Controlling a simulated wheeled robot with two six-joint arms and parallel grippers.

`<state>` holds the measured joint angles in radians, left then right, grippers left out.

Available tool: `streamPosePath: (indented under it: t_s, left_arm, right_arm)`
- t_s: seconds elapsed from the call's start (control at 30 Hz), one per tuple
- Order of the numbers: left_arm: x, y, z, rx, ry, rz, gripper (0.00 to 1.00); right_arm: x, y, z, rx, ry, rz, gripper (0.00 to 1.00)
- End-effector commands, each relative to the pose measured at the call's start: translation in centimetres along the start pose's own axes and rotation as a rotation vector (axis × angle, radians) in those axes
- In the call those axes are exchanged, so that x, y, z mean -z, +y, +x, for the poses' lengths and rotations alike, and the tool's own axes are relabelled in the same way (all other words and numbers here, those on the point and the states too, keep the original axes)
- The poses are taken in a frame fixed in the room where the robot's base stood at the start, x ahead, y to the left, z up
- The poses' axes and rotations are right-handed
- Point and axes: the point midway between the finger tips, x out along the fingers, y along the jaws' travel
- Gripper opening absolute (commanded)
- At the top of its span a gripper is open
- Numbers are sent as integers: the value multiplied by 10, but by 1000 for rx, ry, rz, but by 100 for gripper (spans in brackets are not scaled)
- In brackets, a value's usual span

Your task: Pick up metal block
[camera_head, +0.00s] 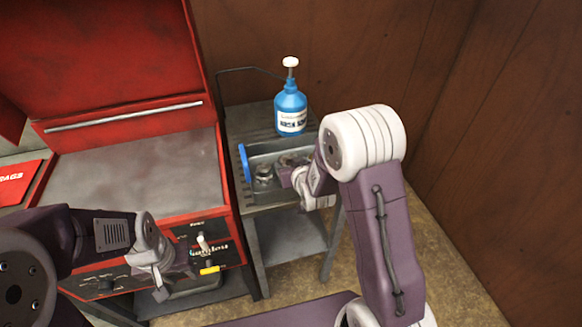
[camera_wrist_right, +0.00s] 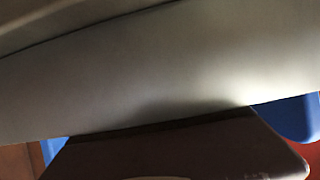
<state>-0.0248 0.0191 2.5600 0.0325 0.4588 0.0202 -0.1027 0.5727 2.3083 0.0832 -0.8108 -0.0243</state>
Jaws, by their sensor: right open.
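Small grey metal pieces (camera_head: 263,173) lie in the grey tray (camera_head: 262,152) on the side cart. I cannot tell for sure which one is the metal block. My right gripper (camera_head: 290,177) is open and reaches down at the tray's right part, close to the metal pieces; its fingers and arm hide part of the tray. In the right wrist view a pale grey surface (camera_wrist_right: 150,75) fills most of the picture, very close, and no block can be made out. My left gripper (camera_head: 176,280) hangs in front of the red machine, away from the tray; its jaw opening is unclear.
A blue pump bottle (camera_head: 290,108) stands on the cart behind the tray. A blue strip (camera_head: 244,163) shows at the tray's left end. The red machine (camera_head: 130,170) with a bare grey top stands left of the cart. Brown walls (camera_head: 480,90) close the back and right.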

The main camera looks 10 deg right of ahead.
Motion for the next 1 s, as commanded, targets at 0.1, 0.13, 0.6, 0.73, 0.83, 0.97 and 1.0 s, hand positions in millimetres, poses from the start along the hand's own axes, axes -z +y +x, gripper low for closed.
streamPosePath:
  t_s: [0.1, 0.13, 0.6, 0.73, 0.83, 0.97, 1.0]
  left_arm:
    - [0, 0, 0, 0, 0, 0, 36]
    - [0, 0, 0, 0, 0, 0, 36]
    - [0, 0, -4, 0, 0, 0, 36]
    - [1, 0, -11, 0, 0, 0, 36]
    - [2, 0, -15, 0, 0, 0, 36]
    - [2, 0, -18, 0, 0, 0, 36]
    - [2, 0, -19, 0, 0, 0, 36]
  right_arm:
    - [0, 0, 0, 0, 0, 0, 48]
    - [0, 0, 0, 0, 0, 0, 39]
    - [14, 0, -7, 0, 8, 0, 0]
    - [43, 0, -22, 0, 11, -1, 0]
    - [64, 0, -34, 0, 11, 1, 0]
    - [82, 0, -44, 0, 7, 0, 0]
    - [85, 0, -46, 0, 6, -1, 0]
